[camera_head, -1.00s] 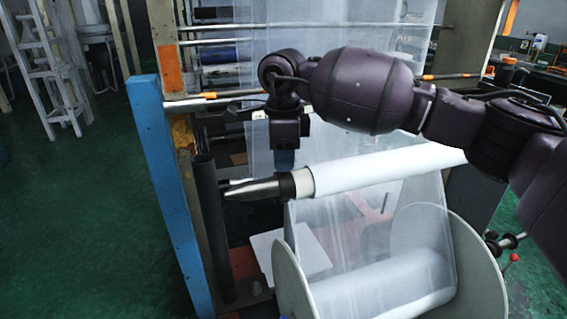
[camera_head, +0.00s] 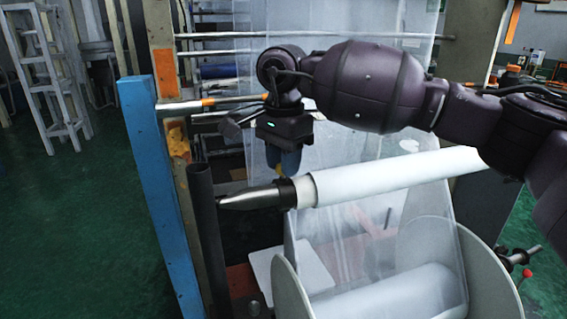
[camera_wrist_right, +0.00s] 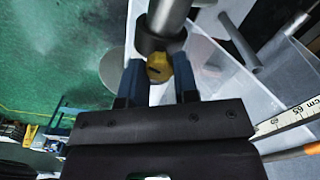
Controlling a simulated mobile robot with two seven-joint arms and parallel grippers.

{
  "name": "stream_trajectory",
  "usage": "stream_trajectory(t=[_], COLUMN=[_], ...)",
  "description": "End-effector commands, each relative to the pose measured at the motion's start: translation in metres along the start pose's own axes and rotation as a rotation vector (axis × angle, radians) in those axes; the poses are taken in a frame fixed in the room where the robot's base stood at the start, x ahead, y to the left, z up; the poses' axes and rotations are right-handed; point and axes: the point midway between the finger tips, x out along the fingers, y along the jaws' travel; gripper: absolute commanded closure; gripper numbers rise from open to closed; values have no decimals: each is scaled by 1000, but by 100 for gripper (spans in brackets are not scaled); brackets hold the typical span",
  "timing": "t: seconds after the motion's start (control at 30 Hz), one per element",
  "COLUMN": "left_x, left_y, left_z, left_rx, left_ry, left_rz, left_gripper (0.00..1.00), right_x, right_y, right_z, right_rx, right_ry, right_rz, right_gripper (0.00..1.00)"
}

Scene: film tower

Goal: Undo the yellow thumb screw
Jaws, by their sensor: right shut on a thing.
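The yellow thumb screw (camera_wrist_right: 158,68) sits between the two blue fingers of my right gripper (camera_wrist_right: 160,78) in the right wrist view, against the dark collar (camera_wrist_right: 158,38) on the shaft. In the head view my right gripper (camera_head: 283,160) points down just above and behind the black collar (camera_head: 287,190) at the left end of the white roll (camera_head: 400,175). A little yellow of the screw shows below its fingertips. My right gripper is shut on the screw. My left gripper is not in view.
A blue post (camera_head: 160,190) and a dark upright tube (camera_head: 203,230) stand left of the shaft's metal tip (camera_head: 245,199). Clear film hangs behind the gripper. A large pale disc (camera_head: 288,290) stands below the roll. Green floor is open at the left.

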Motion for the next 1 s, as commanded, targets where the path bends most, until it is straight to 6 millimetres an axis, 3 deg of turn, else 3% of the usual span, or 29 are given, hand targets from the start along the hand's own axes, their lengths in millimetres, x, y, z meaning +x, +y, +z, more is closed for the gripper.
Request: stream_trajectory(t=[0.53,0.57,0.7,0.73,1.0], left_x=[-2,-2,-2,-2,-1], left_y=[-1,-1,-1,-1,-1], left_z=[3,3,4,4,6], left_rx=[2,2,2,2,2], left_ry=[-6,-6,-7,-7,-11], left_rz=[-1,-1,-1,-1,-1], left_gripper=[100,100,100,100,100], right_x=[-2,-2,-1,-1,-1], right_y=[0,0,0,0,0], right_z=[0,0,0,0,0], right_rx=[-26,-26,-26,-26,-26], right_ry=[1,1,1,1,1], right_rz=[-2,-2,-2,-2,-1], right_gripper=[96,70,49,45,45])
